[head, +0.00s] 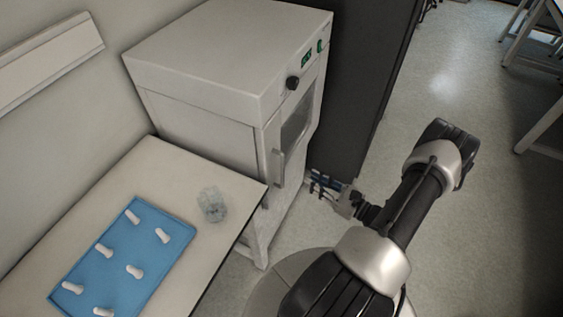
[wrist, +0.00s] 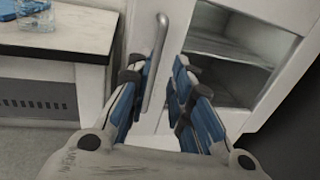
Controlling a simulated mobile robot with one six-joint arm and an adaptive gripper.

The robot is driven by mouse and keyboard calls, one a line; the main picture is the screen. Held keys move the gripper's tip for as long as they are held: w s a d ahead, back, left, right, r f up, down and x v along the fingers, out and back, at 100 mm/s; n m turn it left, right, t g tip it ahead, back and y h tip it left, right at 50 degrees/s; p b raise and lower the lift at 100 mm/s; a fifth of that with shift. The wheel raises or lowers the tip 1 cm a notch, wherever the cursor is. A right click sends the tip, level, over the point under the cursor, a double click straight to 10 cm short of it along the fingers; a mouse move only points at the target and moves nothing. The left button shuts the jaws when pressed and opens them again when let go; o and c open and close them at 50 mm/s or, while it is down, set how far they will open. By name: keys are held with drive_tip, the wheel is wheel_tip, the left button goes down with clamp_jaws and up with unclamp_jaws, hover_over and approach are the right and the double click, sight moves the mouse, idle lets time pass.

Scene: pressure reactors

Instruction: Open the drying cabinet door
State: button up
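The drying cabinet (head: 195,75) is a white box unit at the back with its door (head: 290,130) shut. The door has a glass window (wrist: 228,60), through which shelves show in the wrist view. A vertical bar handle (head: 278,167) sits on the door's left side. My gripper (head: 326,186) has blue-padded fingers and is in front of the door, right of the handle in the head view. In the wrist view my gripper (wrist: 159,75) is open, and the handle (wrist: 156,62) shows between its fingers. I see no clear contact with it.
A white table (head: 150,165) stands left of the cabinet, with a blue mat (head: 120,255) holding several white pegs and a clear glass vessel (head: 212,205) near its right corner. A dark tall panel (head: 362,80) is right of the cabinet.

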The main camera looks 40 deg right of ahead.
sight(282, 162)
drive_tip(key=w+a, duration=0.1)
drive_tip(key=w, duration=0.3)
drive_tip(key=w+b, duration=0.1)
drive_tip(key=w, duration=0.3)
drive_tip(key=w+a, duration=0.1)
drive_tip(key=w, duration=0.4)
drive_tip(key=shift+a, duration=0.35)
drive_tip(key=shift+c, duration=0.2)
clamp_jaws()
